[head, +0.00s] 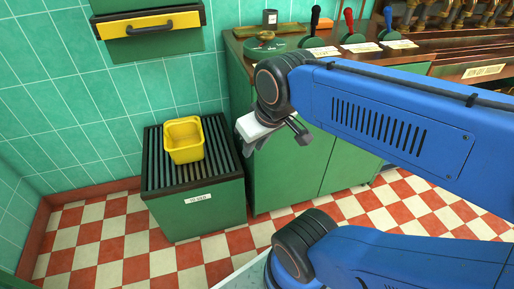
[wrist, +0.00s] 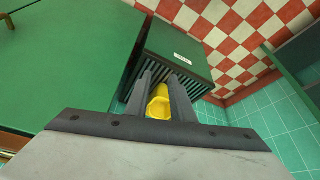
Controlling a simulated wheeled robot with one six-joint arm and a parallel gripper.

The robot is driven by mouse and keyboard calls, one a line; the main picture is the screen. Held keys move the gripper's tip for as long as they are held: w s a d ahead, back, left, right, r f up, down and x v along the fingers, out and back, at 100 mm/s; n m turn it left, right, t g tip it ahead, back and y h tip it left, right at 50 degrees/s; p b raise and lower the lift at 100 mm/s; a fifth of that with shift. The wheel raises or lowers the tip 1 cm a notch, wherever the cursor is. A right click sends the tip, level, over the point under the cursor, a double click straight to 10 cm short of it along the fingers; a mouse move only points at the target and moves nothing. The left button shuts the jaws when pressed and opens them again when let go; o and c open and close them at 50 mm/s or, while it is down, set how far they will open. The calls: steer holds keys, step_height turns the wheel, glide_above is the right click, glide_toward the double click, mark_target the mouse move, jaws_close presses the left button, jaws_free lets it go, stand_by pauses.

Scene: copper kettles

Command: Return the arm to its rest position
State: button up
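My blue arm reaches in from the right in the head view. My gripper (head: 272,130) hangs at its end, in front of the green cabinet and to the right of a yellow tub (head: 184,140). In the wrist view the two dark fingers of my gripper (wrist: 160,82) stand apart with nothing held between them. The yellow tub (wrist: 158,103) shows beyond them through the gap, partly hidden by the fingers. It stands upright on the slatted top of a green box (head: 196,205) and looks empty.
The green cabinet (head: 292,180) stands close behind my gripper. The checkered floor (head: 110,245) is clear at the left.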

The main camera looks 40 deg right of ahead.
steer(key=shift+s+f+m, duration=0.1)
steer(key=shift+s+m, duration=0.2)
steer(key=shift+s, duration=0.25)
steer(key=shift+c, duration=0.4)
stand_by(0.7)
